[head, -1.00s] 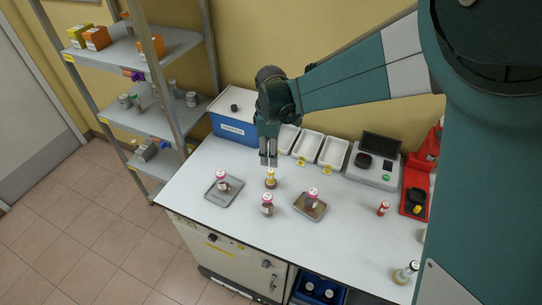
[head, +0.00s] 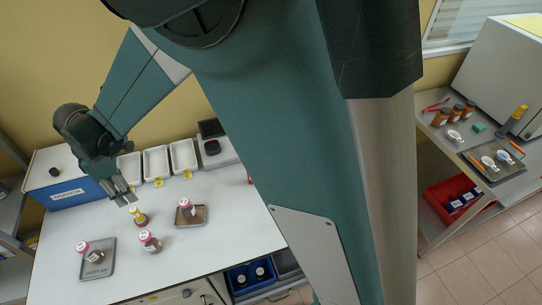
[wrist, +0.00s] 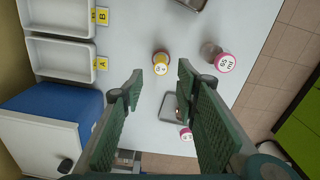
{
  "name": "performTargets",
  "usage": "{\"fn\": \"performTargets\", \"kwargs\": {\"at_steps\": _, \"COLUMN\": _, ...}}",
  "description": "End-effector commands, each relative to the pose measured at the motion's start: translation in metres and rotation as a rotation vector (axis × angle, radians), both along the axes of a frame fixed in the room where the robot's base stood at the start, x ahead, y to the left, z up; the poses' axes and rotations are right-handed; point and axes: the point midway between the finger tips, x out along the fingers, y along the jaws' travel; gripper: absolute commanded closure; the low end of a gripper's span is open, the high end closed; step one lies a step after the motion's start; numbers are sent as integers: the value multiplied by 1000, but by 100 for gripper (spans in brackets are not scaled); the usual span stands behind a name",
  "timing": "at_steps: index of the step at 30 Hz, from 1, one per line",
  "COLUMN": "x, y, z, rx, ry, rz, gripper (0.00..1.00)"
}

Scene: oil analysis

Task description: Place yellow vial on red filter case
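The yellow-capped vial (head: 139,217) stands upright on the white bench, just in front of and below my gripper (head: 126,199) in the head view. In the wrist view the vial (wrist: 161,63) shows just past the fingertips, centred in the gap between them. My gripper (wrist: 160,75) is open, with nothing between its pads. No red filter case shows clearly on the bench now; my arm covers the bench's right side, where an open red case with a dark inside stood in the earlier head view.
Pink-capped vials stand nearby: one (head: 150,242) on the bench and two on metal trays (head: 110,262) (head: 203,219). White trays (head: 156,163) and a blue box (head: 75,192) line the back. A right-hand shelf holds brown bottles (head: 455,113) and a red crate (head: 434,203).

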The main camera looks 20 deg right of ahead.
Motion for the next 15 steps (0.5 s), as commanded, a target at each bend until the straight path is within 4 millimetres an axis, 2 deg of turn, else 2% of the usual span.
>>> {"fn": "performTargets", "kwargs": {"at_steps": 5, "x": 4, "y": -30, "z": 21, "rx": 19, "ry": -22, "rz": -82, "gripper": 69}}
{"fn": "performTargets", "kwargs": {"at_steps": 15, "x": 8, "y": -107, "z": 71, "rx": 72, "ry": -79, "rz": -304, "gripper": 69}}
